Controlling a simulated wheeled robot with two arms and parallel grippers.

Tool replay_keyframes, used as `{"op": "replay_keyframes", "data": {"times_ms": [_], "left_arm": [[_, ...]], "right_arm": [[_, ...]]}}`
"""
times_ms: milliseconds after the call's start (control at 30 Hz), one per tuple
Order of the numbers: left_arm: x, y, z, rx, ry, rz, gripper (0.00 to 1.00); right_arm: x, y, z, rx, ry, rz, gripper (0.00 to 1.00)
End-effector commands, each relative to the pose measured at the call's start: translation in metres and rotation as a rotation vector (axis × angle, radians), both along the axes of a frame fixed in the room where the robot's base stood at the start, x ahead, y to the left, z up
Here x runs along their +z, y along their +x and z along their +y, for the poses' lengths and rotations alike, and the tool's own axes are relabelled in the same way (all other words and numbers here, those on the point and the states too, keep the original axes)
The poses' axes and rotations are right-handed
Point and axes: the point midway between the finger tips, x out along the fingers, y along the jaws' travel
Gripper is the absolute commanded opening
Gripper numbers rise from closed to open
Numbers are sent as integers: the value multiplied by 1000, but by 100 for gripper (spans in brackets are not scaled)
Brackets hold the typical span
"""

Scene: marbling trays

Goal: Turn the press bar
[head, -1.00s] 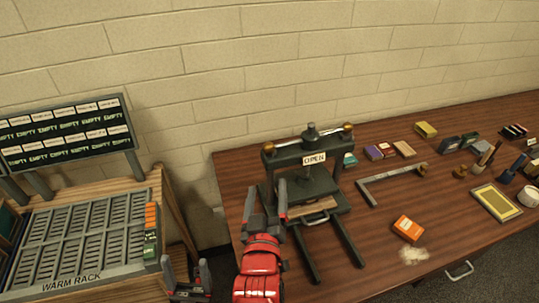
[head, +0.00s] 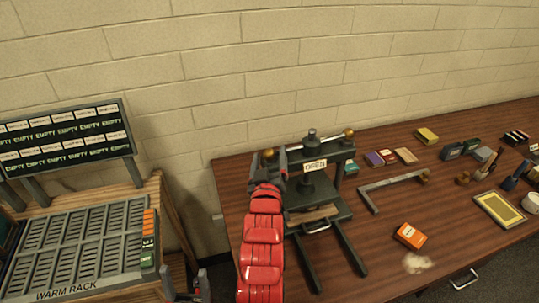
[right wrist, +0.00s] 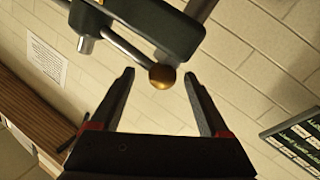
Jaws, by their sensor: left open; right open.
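The dark press (head: 318,190) stands on the brown table with a sign reading OPEN on its front. Its press bar has a brass ball at the right end (head: 349,132). The left ball is mostly behind my right gripper in the head view. My right gripper (head: 267,158) is raised at the press's left upper side. In the right wrist view its jaws are open, and the press bar's brass ball (right wrist: 162,76) shows between the fingertips; contact cannot be told. My left gripper (head: 185,286) is open and empty at the bottom edge, low beside the rack, partly cut off.
The warm rack (head: 75,291) stands left with a board of EMPTY labels (head: 65,135) above it. An angled metal frame (head: 392,187), an orange box (head: 410,236), a yellow-framed tray (head: 497,210) and small boxes lie right of the press. The wall is close behind.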

Motion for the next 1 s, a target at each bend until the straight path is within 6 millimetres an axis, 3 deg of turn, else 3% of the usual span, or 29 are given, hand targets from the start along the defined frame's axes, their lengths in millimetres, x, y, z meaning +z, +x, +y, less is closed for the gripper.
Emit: {"op": "replay_keyframes", "data": {"times_ms": [300, 733, 1000], "left_arm": [[0, 0, 0, 0, 0, 0, 71], [0, 0, 0, 0, 0, 0, 71], [0, 0, 0, 0, 0, 0, 71]], "right_arm": [[0, 2, 0, 0, 0, 0, 77], [-1, 2, 0, 0, 0, 2, 0], [-2, 2, 0, -1, 0, 4, 0]]}}
